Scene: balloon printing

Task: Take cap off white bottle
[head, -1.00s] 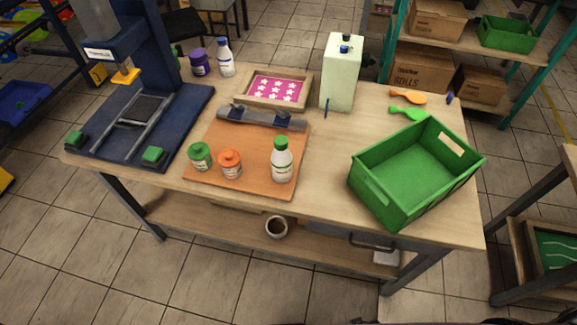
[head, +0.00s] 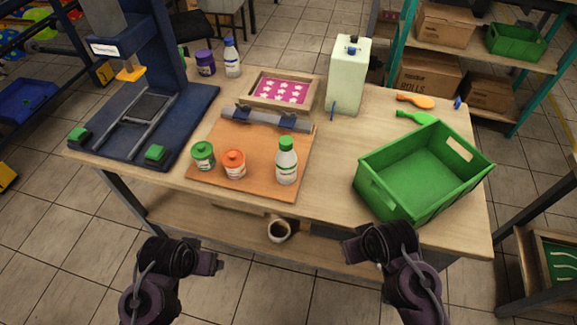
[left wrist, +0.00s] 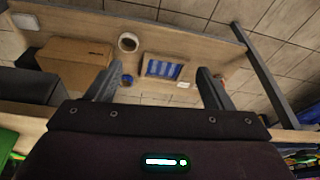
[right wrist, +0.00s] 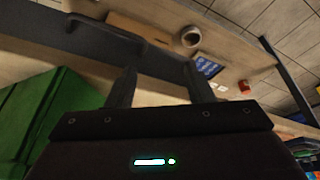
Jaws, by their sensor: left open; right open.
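A white bottle with a green cap (head: 286,142) stands upright on the orange-brown board at the front of the table; its white body (head: 287,167) carries a label. The cap sits on the bottle. A second white bottle (head: 232,58) with a blue cap stands at the back left. My left gripper (head: 217,262) is in front of the table, empty; its fingers show apart in the left wrist view (left wrist: 155,85). My right gripper (head: 350,248) is also in front of the table, below the bottle and to its right, empty, with fingers apart in the right wrist view (right wrist: 160,88).
A green-lidded jar (head: 203,156) and an orange jar (head: 234,164) stand left of the bottle on the board (head: 262,190). A green crate (head: 378,205) is to the right. A blue press (head: 130,125) is at the left. The table's front edge lies between my grippers and the bottle.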

